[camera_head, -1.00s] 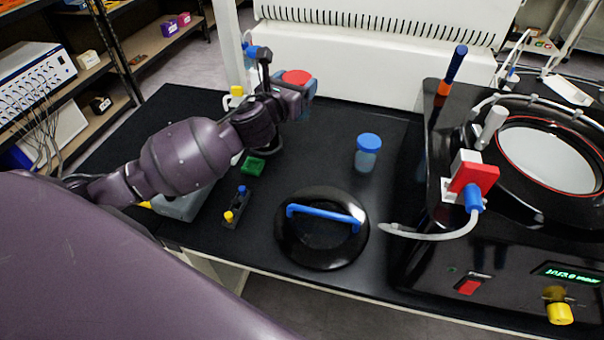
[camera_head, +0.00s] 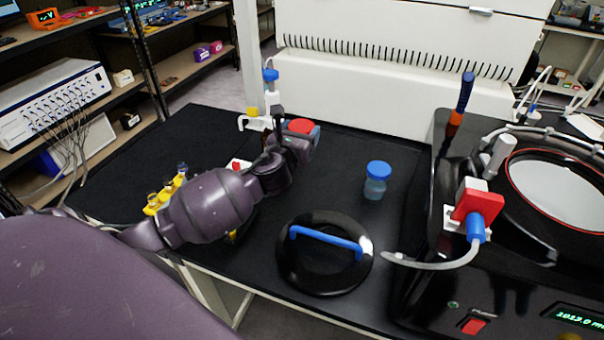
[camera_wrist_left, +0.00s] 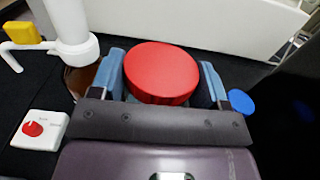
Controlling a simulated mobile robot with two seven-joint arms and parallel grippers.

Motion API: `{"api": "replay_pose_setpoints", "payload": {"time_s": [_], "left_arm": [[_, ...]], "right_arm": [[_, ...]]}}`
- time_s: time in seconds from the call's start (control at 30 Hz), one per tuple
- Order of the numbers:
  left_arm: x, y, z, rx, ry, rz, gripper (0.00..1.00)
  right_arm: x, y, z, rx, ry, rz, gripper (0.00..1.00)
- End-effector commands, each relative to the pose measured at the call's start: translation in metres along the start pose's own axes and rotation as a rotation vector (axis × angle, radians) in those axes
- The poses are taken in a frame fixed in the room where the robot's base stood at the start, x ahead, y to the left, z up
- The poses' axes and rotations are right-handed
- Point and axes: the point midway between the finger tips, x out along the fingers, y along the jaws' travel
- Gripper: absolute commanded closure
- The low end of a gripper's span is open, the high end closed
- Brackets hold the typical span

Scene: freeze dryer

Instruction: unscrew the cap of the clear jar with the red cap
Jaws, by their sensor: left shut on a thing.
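The red cap (camera_head: 301,126) of the clear jar shows at the back middle of the black bench, and in the left wrist view (camera_wrist_left: 161,72) it fills the space between the blue finger pads. My left gripper (camera_head: 299,142) is shut on the red-capped jar, one finger on each side. The jar's clear body is mostly hidden by the cap and gripper, so I cannot tell exactly how high the fingers hold or whether its base touches the bench. My right gripper is not in view.
A blue-capped jar (camera_head: 376,182) stands to the right of the gripper. A black round lid with a blue handle (camera_head: 326,240) lies in front. The freeze dryer (camera_head: 425,285) is at right. A white stand (camera_head: 252,122) is close left of the gripper. A yellow rack (camera_head: 165,191) is beside my arm.

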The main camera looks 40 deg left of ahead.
Motion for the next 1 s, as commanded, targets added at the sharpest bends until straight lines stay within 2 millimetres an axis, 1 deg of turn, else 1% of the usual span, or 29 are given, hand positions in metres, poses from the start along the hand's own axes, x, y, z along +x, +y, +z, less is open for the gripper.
{"api": "replay_pose_setpoints", "payload": {"time_s": [0.03,0.1,0.2,0.3,0.57,0.7,0.8,0.9,1.0], "left_arm": [[0.0,0.0,-0.017,0.0,0.006,0.001,0.97],[0.0,0.0,-0.032,-0.001,0.005,0.001,0.97],[0.0,0.0,-0.053,0.0,0.005,0.0,0.97],[0.0,0.0,-0.068,0.0,0.004,0.001,0.97],[0.0,0.0,-0.084,-0.001,0.001,0.0,0.97],[0.0,0.0,-0.107,0.001,0.004,0.001,0.97],[0.0,0.0,-0.118,0.001,0.003,-0.001,0.97],[0.0,0.0,-0.122,0.001,0.001,0.0,0.97],[0.0,0.0,-0.121,0.001,-0.002,-0.001,0.97]], "right_arm": [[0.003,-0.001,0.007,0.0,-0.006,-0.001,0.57],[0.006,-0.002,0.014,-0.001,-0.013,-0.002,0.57],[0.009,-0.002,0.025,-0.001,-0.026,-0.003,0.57],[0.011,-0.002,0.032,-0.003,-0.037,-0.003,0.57],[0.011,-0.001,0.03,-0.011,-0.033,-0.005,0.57],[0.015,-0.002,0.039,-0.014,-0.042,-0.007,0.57],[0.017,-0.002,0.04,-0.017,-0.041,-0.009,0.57],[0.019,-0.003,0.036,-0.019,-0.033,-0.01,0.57],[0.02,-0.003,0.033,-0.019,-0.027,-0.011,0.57]]}}
